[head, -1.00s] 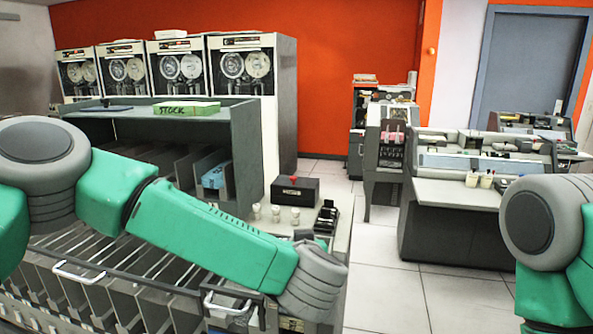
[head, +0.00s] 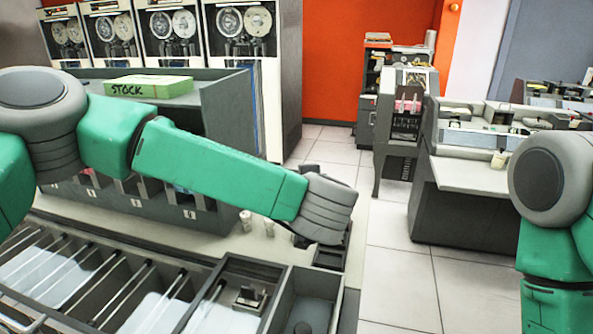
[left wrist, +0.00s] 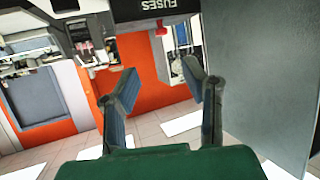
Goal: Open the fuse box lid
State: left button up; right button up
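The black fuse box (left wrist: 155,10), with its white FUSES label, shows upside down at the top edge of the left wrist view, partly cut off. A small red knob (left wrist: 160,31) sticks out from it. I cannot tell from this view whether the lid is shut. My left gripper (left wrist: 160,78) is open and empty, with its two fingers spread, apart from the box and the knob. In the head view my green left arm hides the fuse box and the gripper. My right arm is at the right edge; its gripper is out of view.
A green STOCK box (head: 148,86) sits on the grey cabinet (head: 225,110). Small white knobs (head: 246,221) stand on the counter beside my arm. An open drawer unit (head: 235,300) is in front. Open tiled floor (head: 392,260) lies to the right.

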pick_arm(q)
jog(key=p+x, duration=0.1)
jog(key=x, duration=1.2)
jog(key=shift+w+a+f, duration=0.1)
jog(key=shift+w+a, duration=0.05)
jog(key=shift+w, duration=0.05)
grip_shut()
